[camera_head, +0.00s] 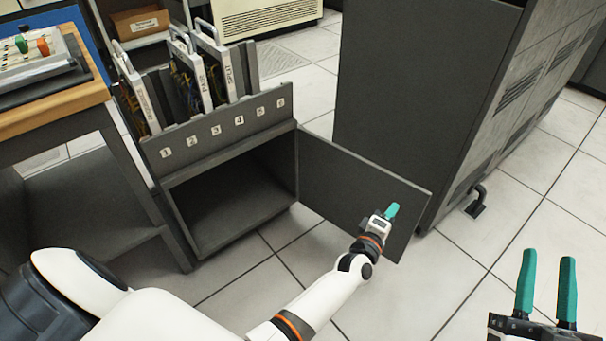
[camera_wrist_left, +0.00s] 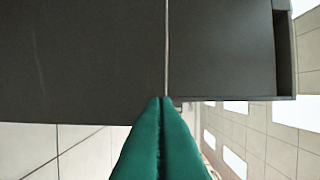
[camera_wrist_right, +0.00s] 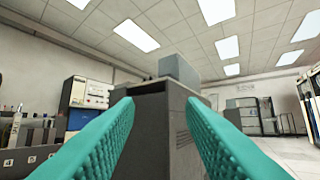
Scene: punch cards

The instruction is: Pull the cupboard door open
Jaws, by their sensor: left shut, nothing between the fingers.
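The dark grey cupboard (camera_head: 235,195) stands under a rack numbered 1 to 6. Its door (camera_head: 350,180) is swung wide open to the right, and the dark inside shows. My left gripper (camera_head: 392,211) is shut with nothing in it. It is in front of the door's inner face near the free edge; I cannot tell whether it touches. In the left wrist view the closed teal fingers (camera_wrist_left: 160,102) point at dark grey panels with a thin pale line between them. My right gripper (camera_head: 546,256) is open and empty at the lower right, away from the cupboard.
Framed card panels (camera_head: 195,75) stand in the rack on top. A wooden-topped desk (camera_head: 60,105) is at the left. A tall grey cabinet (camera_head: 420,90) stands just behind the door's free edge. Tiled floor (camera_head: 490,240) is clear at the right.

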